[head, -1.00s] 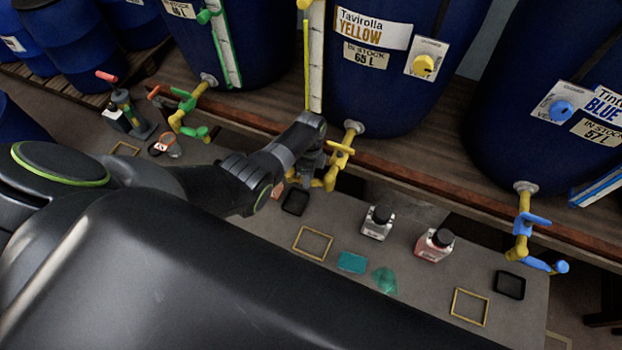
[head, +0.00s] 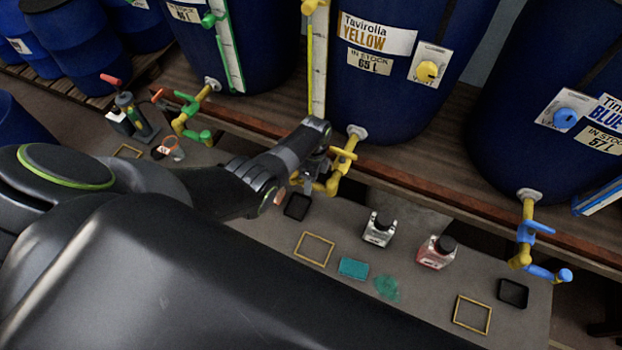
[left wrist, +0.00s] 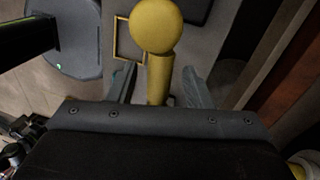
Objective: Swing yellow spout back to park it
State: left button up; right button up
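The yellow spout (head: 331,185) hangs at the tap under the vat labelled Tavirolla YELLOW (head: 395,75), with its yellow tap handle (head: 344,153) above it. In the left wrist view the spout's round knob and stem (left wrist: 160,78) rise between my two fingers. My left gripper (left wrist: 158,88) is open, with a gap on each side of the stem. In the head view my left gripper (head: 310,180) is at the spout, partly hidden by my own wrist. My right gripper is not in view.
A black tray (head: 297,206) lies below the spout. A blue spout (head: 540,270) is at the right.

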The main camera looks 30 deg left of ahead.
pick_arm(q)
jog(key=shift+w+r, duration=0.1)
jog(key=shift+r, duration=0.45)
jog(key=w+r+p, duration=0.1)
jog(key=w+r, duration=0.2)
jog(key=r, duration=1.3)
jog(key=shift+a, duration=0.3)
jog(key=shift+c, duration=0.3)
